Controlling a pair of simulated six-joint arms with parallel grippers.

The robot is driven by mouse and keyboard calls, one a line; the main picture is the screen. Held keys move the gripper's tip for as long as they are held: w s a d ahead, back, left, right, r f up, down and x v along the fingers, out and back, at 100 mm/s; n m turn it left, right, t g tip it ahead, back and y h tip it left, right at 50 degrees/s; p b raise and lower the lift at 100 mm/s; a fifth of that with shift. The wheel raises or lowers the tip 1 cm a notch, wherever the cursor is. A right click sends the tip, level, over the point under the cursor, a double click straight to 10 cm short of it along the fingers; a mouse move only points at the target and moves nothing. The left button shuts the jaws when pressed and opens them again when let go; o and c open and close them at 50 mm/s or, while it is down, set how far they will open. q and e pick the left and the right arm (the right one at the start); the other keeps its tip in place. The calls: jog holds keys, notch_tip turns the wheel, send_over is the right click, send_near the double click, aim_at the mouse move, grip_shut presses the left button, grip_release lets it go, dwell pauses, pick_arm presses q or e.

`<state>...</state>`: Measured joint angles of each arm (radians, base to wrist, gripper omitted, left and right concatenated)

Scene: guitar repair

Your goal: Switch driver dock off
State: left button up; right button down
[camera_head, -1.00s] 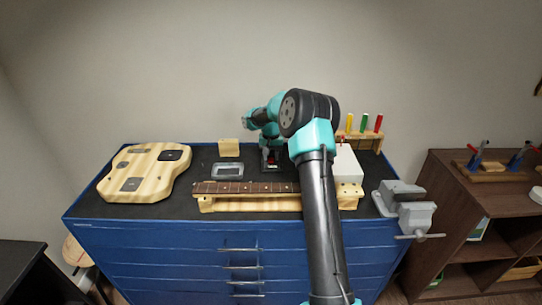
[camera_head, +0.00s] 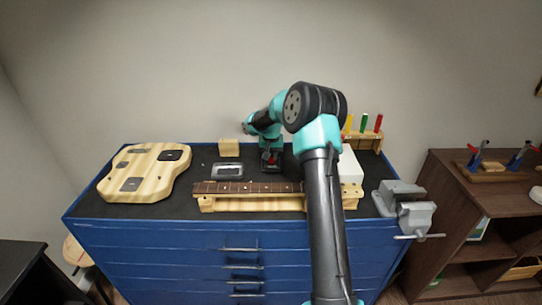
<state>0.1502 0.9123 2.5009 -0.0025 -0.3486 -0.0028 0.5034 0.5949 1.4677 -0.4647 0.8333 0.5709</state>
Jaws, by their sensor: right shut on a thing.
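A white box (camera_head: 350,165), which may be the driver dock, stands at the right of the bench top, partly behind my right arm. Its switch does not show. My right gripper (camera_head: 271,163) points down over the dark mat, left of the white box and behind the guitar neck. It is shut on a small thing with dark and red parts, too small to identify. My left gripper is not in view.
A guitar neck (camera_head: 245,188) lies on a wooden cradle along the front. A guitar body (camera_head: 148,170) lies at left. A grey tray (camera_head: 227,171) and wooden block (camera_head: 229,148) stand between. A rack of coloured tools (camera_head: 364,138) and a vise (camera_head: 405,207) are at right.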

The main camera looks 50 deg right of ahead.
aim_at(271, 161)
jog(key=c, duration=1)
grip_release()
jog(key=shift+o, duration=0.2)
jog(key=shift+r, duration=0.1)
notch_tip(271, 161, up, 17)
jog(key=s+a, duration=0.1)
jog(key=shift+s+a, duration=0.25)
